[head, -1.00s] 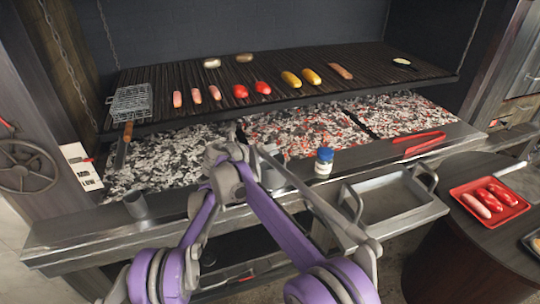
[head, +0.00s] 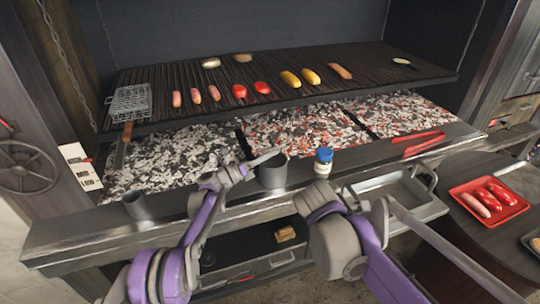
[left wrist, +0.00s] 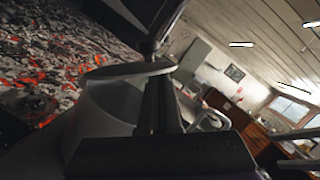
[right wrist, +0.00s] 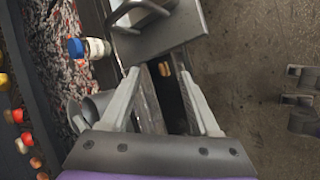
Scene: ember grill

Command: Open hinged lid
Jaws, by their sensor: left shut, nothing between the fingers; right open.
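A grey metal mug (head: 272,175) stands on the front ledge of the grill. In the left wrist view it is large and close (left wrist: 100,115), with a flat round lid (left wrist: 125,72) across its top; how far the lid is raised is unclear. My left gripper (head: 262,159) is shut and empty at the mug's rim, its fingers beside the lid's edge in the left wrist view. My right gripper (right wrist: 160,70) is open and empty, in front of the ledge, apart from the mug, which shows at left in the right wrist view (right wrist: 78,115).
A blue-capped jar (head: 323,163) stands right of the mug, with a metal tray (head: 408,222) beyond it. A smaller grey cup (head: 137,205) is at left. Glowing coals (head: 300,130) lie behind the ledge.

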